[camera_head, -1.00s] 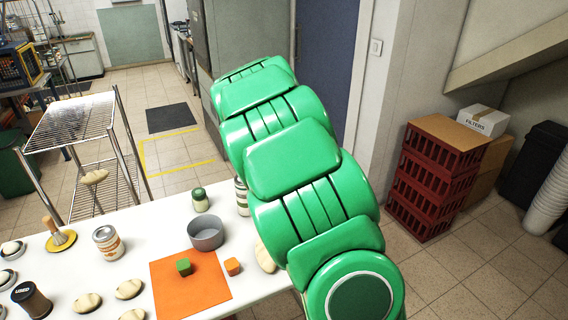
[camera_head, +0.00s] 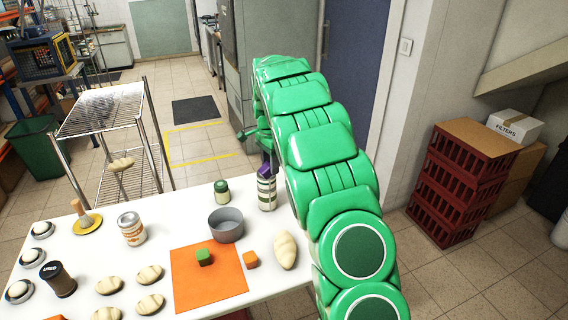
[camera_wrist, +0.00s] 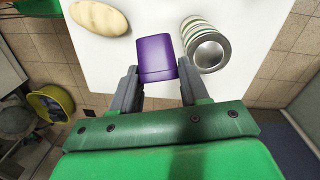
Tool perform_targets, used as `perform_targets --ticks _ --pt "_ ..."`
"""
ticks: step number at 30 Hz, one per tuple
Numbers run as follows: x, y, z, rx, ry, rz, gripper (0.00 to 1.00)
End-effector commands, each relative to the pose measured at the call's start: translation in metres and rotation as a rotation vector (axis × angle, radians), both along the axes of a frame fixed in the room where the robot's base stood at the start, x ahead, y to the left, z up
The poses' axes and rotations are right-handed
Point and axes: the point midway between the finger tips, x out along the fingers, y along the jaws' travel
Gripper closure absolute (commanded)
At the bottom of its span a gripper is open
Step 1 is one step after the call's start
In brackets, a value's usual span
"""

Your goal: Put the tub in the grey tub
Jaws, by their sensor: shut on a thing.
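My gripper (camera_wrist: 158,80) is shut on a purple tub (camera_wrist: 155,58), which sits between its two fingers in the wrist view. In the head view the purple tub (camera_head: 265,166) shows as a small patch just above the striped jar, beside my green arm, which hides most of my gripper. The grey tub (camera_head: 226,226) stands upright and open on the white table, left of the striped jar and behind the orange mat. No object shows inside it. The grey tub is not visible in the wrist view.
A striped jar (camera_head: 267,193) stands close to the held tub; it also shows in the wrist view (camera_wrist: 203,45). A green-lidded jar (camera_head: 221,191) is behind the grey tub.

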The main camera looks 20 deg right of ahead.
Motion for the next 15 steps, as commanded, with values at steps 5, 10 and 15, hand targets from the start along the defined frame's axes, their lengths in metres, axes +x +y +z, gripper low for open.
perform_targets --ticks 5,10,15 --pt "0.005 0.038 0.007 0.119 0.025 -0.105 0.85" --pt "0.006 0.074 0.018 0.225 0.038 -0.187 0.85" --pt "0.003 0.112 0.031 0.320 0.045 -0.240 0.85"
